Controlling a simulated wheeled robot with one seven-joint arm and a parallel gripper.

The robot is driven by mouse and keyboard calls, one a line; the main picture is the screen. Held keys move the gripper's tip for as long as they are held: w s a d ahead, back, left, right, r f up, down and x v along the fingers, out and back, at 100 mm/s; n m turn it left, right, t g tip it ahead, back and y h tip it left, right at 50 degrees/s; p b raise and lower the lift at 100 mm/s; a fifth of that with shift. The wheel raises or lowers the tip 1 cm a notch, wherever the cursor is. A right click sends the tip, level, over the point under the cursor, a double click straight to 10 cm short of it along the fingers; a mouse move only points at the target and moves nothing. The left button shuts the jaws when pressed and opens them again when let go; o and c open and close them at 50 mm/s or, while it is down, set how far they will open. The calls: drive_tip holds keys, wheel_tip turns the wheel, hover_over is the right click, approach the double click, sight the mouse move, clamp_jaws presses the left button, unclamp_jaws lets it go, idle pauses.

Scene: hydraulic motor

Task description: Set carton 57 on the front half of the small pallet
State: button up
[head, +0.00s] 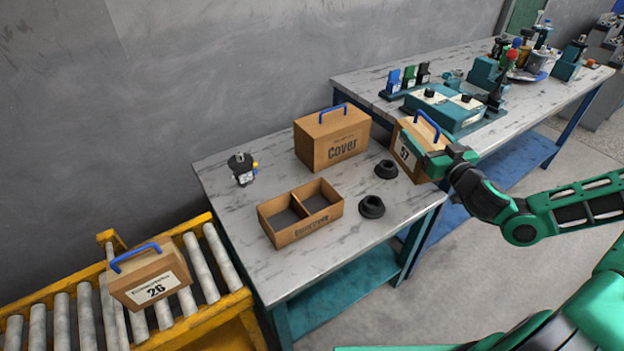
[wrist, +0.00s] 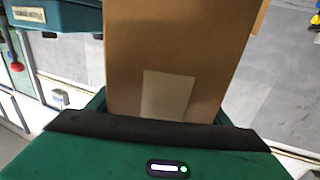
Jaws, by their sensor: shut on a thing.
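Carton 57 (head: 405,160) is a brown box with a blue handle and a white label reading 57, at the right end of the near table in the head view. My gripper (head: 442,158) is at its right side, shut on it. In the wrist view the brown carton (wrist: 135,45) with a pale blank label fills the middle, above the dark edge of my gripper (wrist: 160,125). The fingertips are hidden, and I cannot tell whether the carton touches the table. I do not see a small pallet in either view.
The near table (head: 335,250) holds a Cover carton (head: 318,150), an open divided box (head: 308,228), two black rings (head: 371,206) and a small motor part (head: 241,169). Carton 26 (head: 135,272) sits on the yellow roller conveyor (head: 205,300). A farther bench (head: 350,82) carries teal fixtures.

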drive_tip(key=shift+a, duration=0.1)
drive_tip(key=w+a+f+n+g+y, duration=0.1)
drive_tip(key=w+a+f+n+y, duration=0.1)
drive_tip(key=w+a, duration=0.45)
drive_tip(key=w+a+f+n+g+y, duration=0.1)
drive_tip(key=w+a+f+y, duration=0.15)
drive_tip(key=a, duration=0.65)
wheel_tip(320, 180, down, 10)
drive_tip(key=shift+r, duration=0.15)
idle(0.3)
drive_tip(key=o, duration=1.7)
drive_tip(key=shift+f, duration=0.25)
drive_tip(key=o, duration=0.4)
drive_tip(key=shift+r, duration=0.1)
